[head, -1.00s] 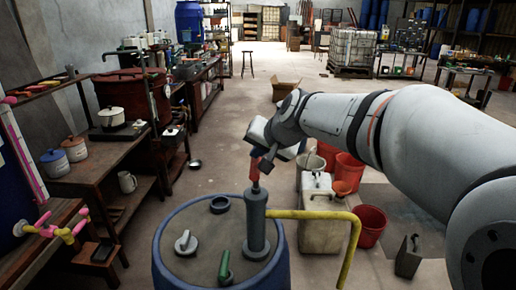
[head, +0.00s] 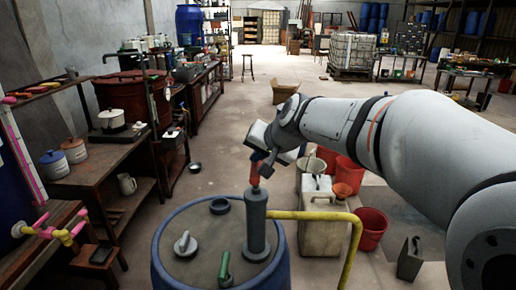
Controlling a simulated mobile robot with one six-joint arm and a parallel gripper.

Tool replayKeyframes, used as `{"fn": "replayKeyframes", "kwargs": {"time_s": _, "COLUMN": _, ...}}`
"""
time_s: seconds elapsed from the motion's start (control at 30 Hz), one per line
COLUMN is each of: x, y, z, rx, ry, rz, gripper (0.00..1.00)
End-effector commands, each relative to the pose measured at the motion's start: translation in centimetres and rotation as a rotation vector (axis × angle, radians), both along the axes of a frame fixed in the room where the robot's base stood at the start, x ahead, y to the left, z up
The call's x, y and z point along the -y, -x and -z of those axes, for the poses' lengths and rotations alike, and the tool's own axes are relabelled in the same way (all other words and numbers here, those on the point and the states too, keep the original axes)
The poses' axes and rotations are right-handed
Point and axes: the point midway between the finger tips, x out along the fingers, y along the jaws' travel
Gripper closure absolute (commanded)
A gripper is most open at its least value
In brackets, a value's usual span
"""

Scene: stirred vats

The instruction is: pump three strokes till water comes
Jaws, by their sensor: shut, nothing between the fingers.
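A grey hand pump (head: 256,222) stands upright on the top of a blue drum (head: 185,258). Its red handle (head: 255,174) shows just above the pump body. A yellow spout pipe (head: 312,215) runs right from the pump and bends down at the drum's right side. My gripper (head: 262,167) comes from the right and is at the red handle, with its dark fingers overlapping the handle's upper part. The fingers look shut, with nothing held between them. Whether they touch the handle cannot be told. No water shows at the spout.
The drum top also bears a grey knobbed cap (head: 186,245), a dark ring (head: 220,206) and a green-handled tool (head: 225,268). A pale jerrycan (head: 322,222), red buckets (head: 371,228) and a grey can (head: 410,258) stand right. A bench (head: 110,165) lines the left.

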Motion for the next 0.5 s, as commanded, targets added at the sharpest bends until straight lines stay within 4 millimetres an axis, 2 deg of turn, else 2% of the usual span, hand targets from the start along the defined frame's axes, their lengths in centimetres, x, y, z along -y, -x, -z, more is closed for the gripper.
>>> {"fn": "replayKeyframes", "kwargs": {"time_s": 0.5, "x": 0.01, "y": 0.05, "z": 0.93, "rx": -0.005, "ry": 0.001, "rz": -0.001, "gripper": 1.00}}
